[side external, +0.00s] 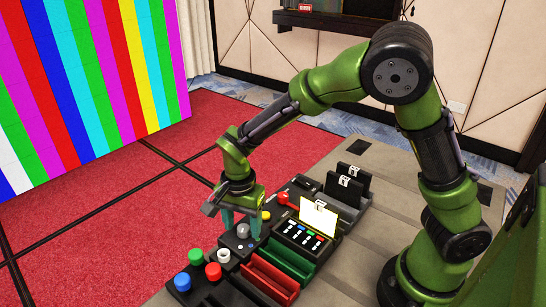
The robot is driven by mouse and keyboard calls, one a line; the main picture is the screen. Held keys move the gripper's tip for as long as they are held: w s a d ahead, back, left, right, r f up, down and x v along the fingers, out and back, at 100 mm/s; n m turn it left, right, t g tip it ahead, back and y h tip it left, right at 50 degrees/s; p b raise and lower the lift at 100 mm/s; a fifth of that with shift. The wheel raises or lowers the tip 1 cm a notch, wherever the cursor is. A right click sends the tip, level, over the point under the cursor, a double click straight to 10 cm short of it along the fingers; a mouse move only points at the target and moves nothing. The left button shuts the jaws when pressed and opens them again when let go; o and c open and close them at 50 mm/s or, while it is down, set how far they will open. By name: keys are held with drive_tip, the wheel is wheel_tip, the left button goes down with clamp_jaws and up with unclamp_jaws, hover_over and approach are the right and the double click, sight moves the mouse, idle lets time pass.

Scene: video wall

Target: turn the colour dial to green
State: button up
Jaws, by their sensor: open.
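My gripper (242,222) points down over a row of control boxes, its two teal fingers apart. A grey panel (237,244) lies under it, with a round grey knob (243,231) between or just behind the fingers. I cannot tell whether the fingers touch this knob. No colour marks can be read on it, so I cannot be sure it is the colour dial. A white round knob (223,255) stands on the nearer side of the panel. A yellow button (266,215) is just right of the fingers.
Green (195,256), blue (182,282) and red (213,271) buttons stand at the near left. Right are a lit screen (318,216), red (271,276) and green (290,258) trays. A striped video wall (90,80) stands behind.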

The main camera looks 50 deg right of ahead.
drive_tip(key=shift+f, duration=0.15)
drive_tip(key=shift+c, duration=0.2)
drive_tip(key=c, duration=1)
